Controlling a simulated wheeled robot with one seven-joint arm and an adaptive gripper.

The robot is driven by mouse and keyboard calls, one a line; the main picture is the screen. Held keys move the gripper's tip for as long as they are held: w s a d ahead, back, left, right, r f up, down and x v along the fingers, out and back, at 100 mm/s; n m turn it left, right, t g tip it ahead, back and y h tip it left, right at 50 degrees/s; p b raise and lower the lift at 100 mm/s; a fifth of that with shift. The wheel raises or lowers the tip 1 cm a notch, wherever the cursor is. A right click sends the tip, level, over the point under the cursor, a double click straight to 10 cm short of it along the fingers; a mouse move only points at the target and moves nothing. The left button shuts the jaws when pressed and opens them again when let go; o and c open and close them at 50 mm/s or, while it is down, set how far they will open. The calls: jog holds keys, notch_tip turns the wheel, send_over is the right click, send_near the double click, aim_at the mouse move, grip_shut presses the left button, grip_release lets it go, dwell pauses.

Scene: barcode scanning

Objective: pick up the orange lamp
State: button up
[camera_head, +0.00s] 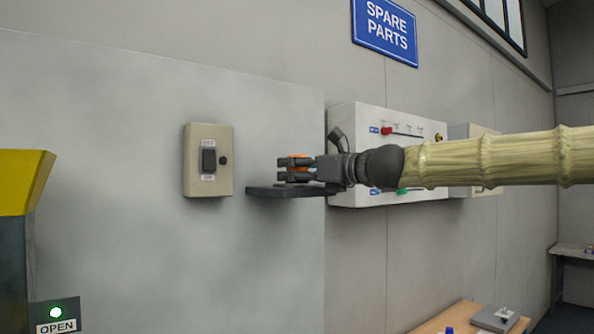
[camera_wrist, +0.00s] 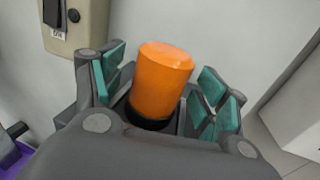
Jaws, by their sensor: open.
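The orange lamp (camera_wrist: 162,82) stands between the open fingers of my gripper (camera_wrist: 160,95) in the wrist view, with a dark base under its orange cap. A gap shows between the lamp and the finger pads on both sides. In the head view the lamp (camera_head: 295,162) is mostly hidden behind my gripper (camera_head: 297,169), with only thin orange parts showing. The lamp is at a small dark shelf (camera_head: 270,191) on the grey wall panel. My arm reaches in from the right.
A beige switch box (camera_head: 208,160) is on the wall left of the shelf. A white control panel (camera_head: 352,118) with buttons is behind my wrist. A yellow-topped dark unit (camera_head: 22,180) stands at far left. A wooden table (camera_head: 450,317) is at the lower right.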

jog(key=shift+w+a, duration=0.1)
jog(key=shift+c, duration=0.5)
jog(key=c, duration=1.1)
jog(key=shift+o, duration=0.2)
jog(key=shift+r, duration=0.1)
